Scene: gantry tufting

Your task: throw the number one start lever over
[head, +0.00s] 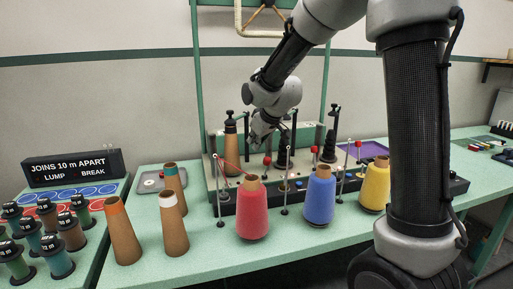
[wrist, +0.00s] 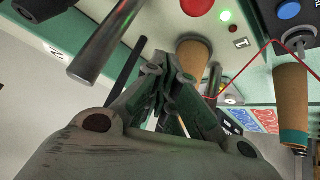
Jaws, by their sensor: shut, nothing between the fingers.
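My gripper (head: 258,137) is shut and empty, above the left part of the green-framed machine (head: 206,141) in the head view. In the wrist view my gripper's fingers (wrist: 168,85) come together in the middle. A red ball knob (head: 267,160) shows just below my gripper in the head view. A red ball (wrist: 197,4) is cut off at the top edge of the wrist view, apart from the fingers. A second red knob (head: 314,149) is farther right.
Red (head: 252,212), blue (head: 320,198) and yellow (head: 375,185) yarn cones stand along the machine's front. Thin upright posts (head: 285,190) and a red thread (wrist: 245,67) are close by. Bare brown cones (head: 122,235) and a "JOINS 10 m APART" sign (head: 72,166) are at left.

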